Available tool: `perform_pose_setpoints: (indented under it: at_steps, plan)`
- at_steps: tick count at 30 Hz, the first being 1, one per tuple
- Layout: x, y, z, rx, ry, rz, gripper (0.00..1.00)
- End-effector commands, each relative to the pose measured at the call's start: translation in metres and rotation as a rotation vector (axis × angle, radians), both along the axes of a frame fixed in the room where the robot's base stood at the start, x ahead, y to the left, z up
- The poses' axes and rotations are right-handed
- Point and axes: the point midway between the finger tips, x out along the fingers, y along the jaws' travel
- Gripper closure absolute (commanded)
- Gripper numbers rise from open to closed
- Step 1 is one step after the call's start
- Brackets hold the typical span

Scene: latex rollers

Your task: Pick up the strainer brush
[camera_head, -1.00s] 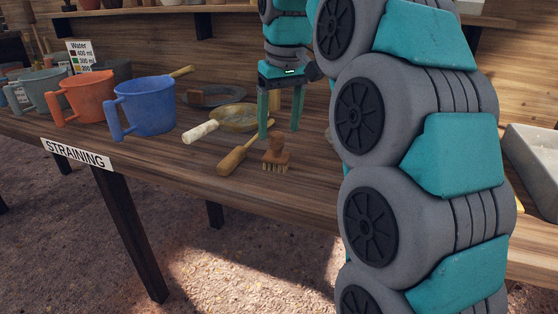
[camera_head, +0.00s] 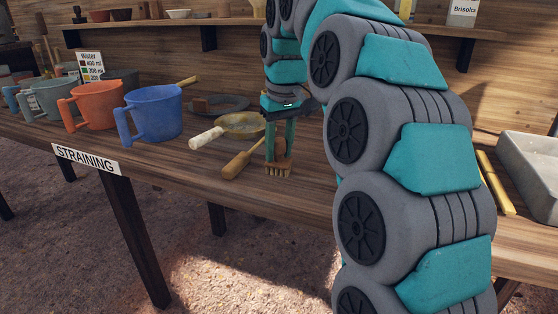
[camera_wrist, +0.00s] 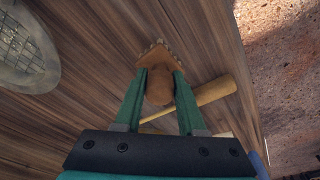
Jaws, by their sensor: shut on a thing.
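The strainer brush (camera_head: 278,168) is a small wooden brush with a knob and pale bristles, near the front edge of the table. My gripper (camera_head: 279,150) points down over it, with its teal fingers on both sides of the knob. In the wrist view my gripper (camera_wrist: 160,80) is shut on the knob of the brush (camera_wrist: 159,88), and the bristles show at the far side. The brush is upright at table level; I cannot tell whether it touches the table.
A wooden-handled tool (camera_head: 243,164) lies just left of the brush. A strainer (camera_head: 238,124) with a pale handle lies behind it. A blue mug (camera_head: 155,113) and an orange mug (camera_head: 95,105) stand to the left. A grey tray (camera_head: 532,165) is at the right.

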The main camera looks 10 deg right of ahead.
Motion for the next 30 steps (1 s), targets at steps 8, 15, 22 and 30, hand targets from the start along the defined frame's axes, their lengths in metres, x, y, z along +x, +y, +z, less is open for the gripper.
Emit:
perform_pose_setpoints:
  at_steps: [8,15,22,30]
  plan:
    - [0.000,0.000,0.000,0.000,0.000,0.000,1.00]
    - [0.000,0.000,0.000,0.000,0.000,0.000,1.00]
    - [0.000,0.000,0.001,0.000,-0.001,0.000,1.00]
    - [0.000,0.000,0.013,0.000,-0.003,-0.001,1.00]
